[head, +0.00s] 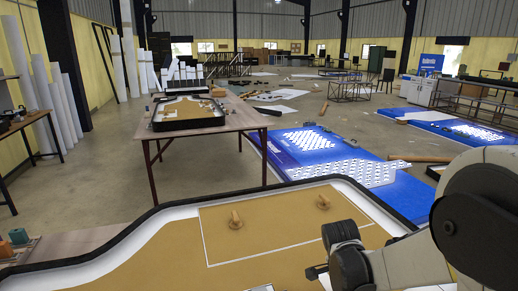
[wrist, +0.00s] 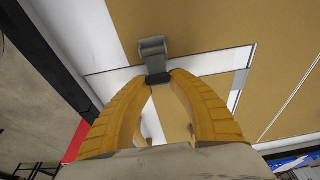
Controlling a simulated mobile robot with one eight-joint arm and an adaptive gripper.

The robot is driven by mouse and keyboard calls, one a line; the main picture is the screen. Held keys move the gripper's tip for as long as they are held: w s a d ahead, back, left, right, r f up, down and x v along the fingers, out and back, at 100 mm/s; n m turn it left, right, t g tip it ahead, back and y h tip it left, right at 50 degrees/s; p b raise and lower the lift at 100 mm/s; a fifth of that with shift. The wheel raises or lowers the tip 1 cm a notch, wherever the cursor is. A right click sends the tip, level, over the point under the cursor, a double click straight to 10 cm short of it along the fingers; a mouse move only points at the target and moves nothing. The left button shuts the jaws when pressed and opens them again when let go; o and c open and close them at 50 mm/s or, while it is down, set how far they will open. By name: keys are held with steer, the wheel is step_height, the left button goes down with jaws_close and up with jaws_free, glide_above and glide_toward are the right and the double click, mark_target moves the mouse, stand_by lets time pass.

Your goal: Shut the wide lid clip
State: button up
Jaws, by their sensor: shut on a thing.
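The wide lid clip (wrist: 152,47) is a grey block with a dark end, at the top middle of the wrist view. It sits across the white edge strip (wrist: 113,75) beside a brown panel (wrist: 215,27). My gripper (wrist: 158,79) has two yellow ribbed fingers that close together on the clip's dark end. I cannot tell the clip's exact angle. In the head view the lightbox (head: 150,251) fills the foreground, with a brown face and white-and-black rim. My arm covers its right side, and the fingertips and gripped clip are not clearly visible there.
Two wooden knobs (head: 235,219) and (head: 323,202) stand up from a white-outlined brown panel on the lightbox. A table (head: 228,121) with a second box stands behind. Blue panels (head: 405,194) lie on the floor to the right. Small coloured items (head: 18,236) sit at the left edge.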

steer(key=shift+w+d+f+b, duration=0.1)
steer(key=shift+d+f+b, duration=0.2)
steer(key=shift+f+b, duration=0.15)
jaws_close()
steer(key=shift+d, duration=0.15)
steer(key=shift+w+d+f, duration=0.1)
steer(key=shift+w+d, duration=0.1)
steer(key=shift+d, duration=0.15)
jaws_free()
steer(key=o, duration=1.1)
steer(key=shift+c, duration=0.2)
